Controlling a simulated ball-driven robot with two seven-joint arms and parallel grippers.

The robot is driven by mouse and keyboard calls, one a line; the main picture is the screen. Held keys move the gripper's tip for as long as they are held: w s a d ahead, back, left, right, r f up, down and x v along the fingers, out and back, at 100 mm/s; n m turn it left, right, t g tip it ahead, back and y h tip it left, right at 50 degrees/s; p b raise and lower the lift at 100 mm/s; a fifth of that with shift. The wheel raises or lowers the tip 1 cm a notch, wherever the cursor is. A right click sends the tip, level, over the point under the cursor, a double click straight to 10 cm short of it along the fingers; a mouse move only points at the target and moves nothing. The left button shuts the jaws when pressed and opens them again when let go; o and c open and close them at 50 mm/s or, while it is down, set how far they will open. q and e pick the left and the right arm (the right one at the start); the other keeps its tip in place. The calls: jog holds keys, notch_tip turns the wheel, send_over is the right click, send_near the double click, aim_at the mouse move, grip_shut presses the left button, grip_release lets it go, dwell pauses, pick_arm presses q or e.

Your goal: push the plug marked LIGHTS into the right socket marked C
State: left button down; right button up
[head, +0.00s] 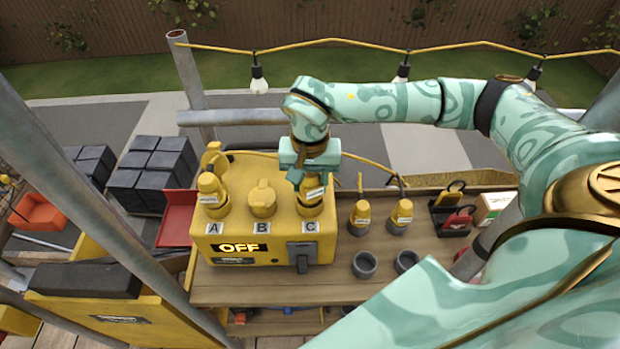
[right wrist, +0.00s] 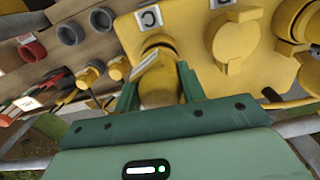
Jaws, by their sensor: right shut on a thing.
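The yellow power box (head: 272,235) stands on the wooden bench, with sockets marked A, B and C and an OFF display on its front. My right gripper (head: 310,180) is shut on a yellow plug (head: 311,205) at socket C, the right one. The plug also shows between the fingers in the right wrist view (right wrist: 158,80), close to the C label (right wrist: 149,18). Its label is too small to read, and I cannot tell how deep it sits. Socket A holds another yellow plug (head: 211,195). Socket B has its yellow cap (head: 262,198) over it. My left gripper is not in view.
Two more yellow plugs (head: 361,213) (head: 402,211) stand right of the box, with grey empty cups (head: 364,264) in front. A grey pole (head: 85,190) crosses the left side. A string of bulbs (head: 259,80) hangs behind. Dark tile stacks (head: 150,172) stand at left.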

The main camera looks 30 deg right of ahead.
jog(key=shift+f+b, duration=0.35)
jog(key=shift+f, duration=0.25)
jog(key=o, duration=0.8)
notch_tip(320, 180, up, 11)
jog(key=p, duration=1)
jog(key=shift+a+f, duration=0.1)
